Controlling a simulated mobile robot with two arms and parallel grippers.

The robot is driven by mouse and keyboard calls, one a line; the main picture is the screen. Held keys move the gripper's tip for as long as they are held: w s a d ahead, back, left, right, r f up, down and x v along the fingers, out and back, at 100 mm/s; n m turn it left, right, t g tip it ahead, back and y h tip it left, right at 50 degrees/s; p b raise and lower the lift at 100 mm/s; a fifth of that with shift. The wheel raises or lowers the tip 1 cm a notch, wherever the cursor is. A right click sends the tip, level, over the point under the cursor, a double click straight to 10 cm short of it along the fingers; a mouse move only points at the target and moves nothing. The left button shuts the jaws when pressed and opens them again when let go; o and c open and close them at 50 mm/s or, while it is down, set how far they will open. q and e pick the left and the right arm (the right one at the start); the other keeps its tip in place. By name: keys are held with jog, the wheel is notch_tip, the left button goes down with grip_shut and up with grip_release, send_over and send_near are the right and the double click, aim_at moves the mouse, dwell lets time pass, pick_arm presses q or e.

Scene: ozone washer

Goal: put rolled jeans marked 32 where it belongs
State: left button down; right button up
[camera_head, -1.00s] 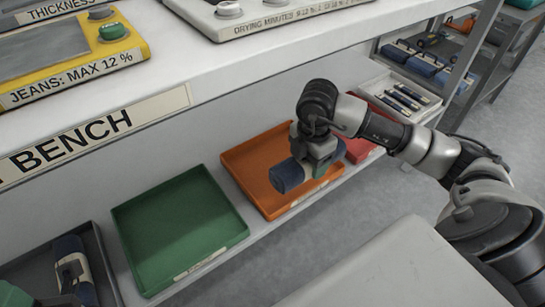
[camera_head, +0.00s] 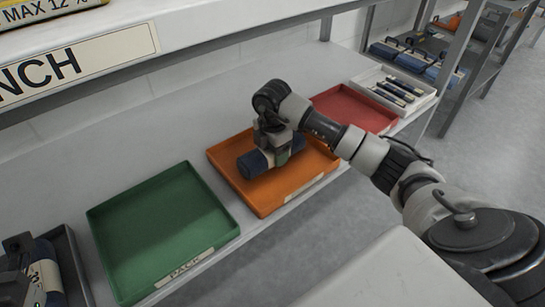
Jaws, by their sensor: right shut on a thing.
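My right gripper (camera_head: 280,153) is shut on a dark blue jeans roll (camera_head: 253,164). The roll is inside the outline of the orange tray (camera_head: 292,197), toward its left side. I cannot tell whether it touches the tray floor. The number on the roll cannot be read here. My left gripper (camera_head: 18,262) shows only partly at the lower left edge, and its jaws cannot be made out. Beside it, another blue roll with a pale band (camera_head: 48,278) lies in a dark grey tray (camera_head: 72,262).
An empty green tray (camera_head: 165,228) with a front label stands left of the orange one. A red tray (camera_head: 352,108) and a white tray (camera_head: 425,103) holding several dark sticks stand to the right. The bench's upper shelf edge (camera_head: 200,40) overhangs behind. More blue rolls (camera_head: 415,58) lie on a far rack.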

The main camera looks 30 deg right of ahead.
jog(key=shift+f, duration=0.25)
jog(key=shift+r, duration=0.1)
jog(key=o, duration=1.2)
jog(key=shift+o, duration=0.2)
